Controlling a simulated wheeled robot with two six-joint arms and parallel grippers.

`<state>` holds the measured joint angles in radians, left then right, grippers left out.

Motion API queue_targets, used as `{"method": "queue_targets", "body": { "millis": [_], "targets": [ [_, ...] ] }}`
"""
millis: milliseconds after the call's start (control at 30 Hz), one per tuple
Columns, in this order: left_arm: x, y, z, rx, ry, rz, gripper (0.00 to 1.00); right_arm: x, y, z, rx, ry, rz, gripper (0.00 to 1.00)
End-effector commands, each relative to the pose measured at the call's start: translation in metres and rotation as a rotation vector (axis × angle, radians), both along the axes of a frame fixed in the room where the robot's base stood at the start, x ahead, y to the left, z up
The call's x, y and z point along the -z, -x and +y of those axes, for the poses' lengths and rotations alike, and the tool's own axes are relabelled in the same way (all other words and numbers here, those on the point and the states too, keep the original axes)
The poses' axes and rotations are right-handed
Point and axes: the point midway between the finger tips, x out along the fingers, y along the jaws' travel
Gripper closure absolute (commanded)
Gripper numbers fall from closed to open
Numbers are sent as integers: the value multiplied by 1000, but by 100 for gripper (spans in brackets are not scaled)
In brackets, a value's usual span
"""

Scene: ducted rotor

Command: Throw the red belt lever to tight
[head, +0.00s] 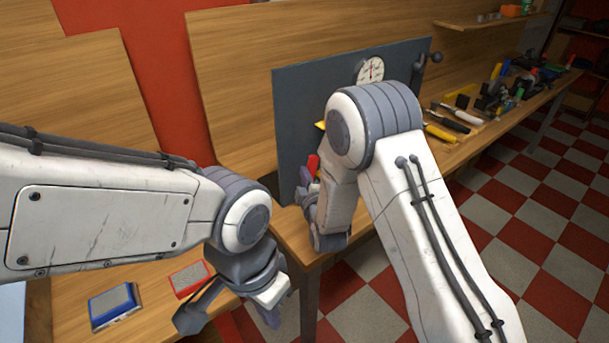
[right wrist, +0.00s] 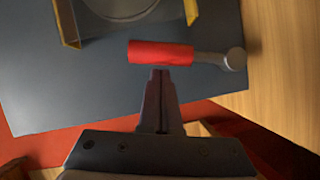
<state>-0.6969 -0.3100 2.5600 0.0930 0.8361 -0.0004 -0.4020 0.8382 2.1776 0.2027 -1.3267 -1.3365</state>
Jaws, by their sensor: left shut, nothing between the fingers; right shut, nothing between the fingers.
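The red belt lever (head: 313,164) is mostly hidden behind my right arm in the head view. In the right wrist view its red grip (right wrist: 160,53) lies crosswise, with a grey shank running right to a round pivot (right wrist: 235,59) on the dark grey panel (head: 300,110). My right gripper (right wrist: 160,73) is shut and empty. Its tips are at the lower edge of the red grip in that view; I cannot tell whether they touch it. My left gripper (head: 272,314) is shut and empty, low in front of the bench, away from the lever.
A round white dial (head: 371,70) and a dark crank (head: 428,66) are at the panel's upper right. Yellow brackets (right wrist: 68,24) flank a round part near the lever. A blue box (head: 113,304) and a red box (head: 189,279) lie at lower left. Several tools crowd the bench at right.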

Motion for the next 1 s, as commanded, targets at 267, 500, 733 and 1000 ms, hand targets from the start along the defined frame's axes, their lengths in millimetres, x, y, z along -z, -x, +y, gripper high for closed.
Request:
{"method": "queue_targets", "body": {
  "millis": [267,500,733,1000],
  "targets": [
    [3,0,0,0,0,0,100,2,-9,-16,5,-79,57,100],
    [3,0,0,0,0,0,100,2,-9,-19,13,-78,59,100],
    [-1,0,0,0,0,0,100,-7,-2,2,5,-78,57,100],
    [11,0,0,0,0,0,100,-17,45,7,4,-77,54,100]
  ]
}}
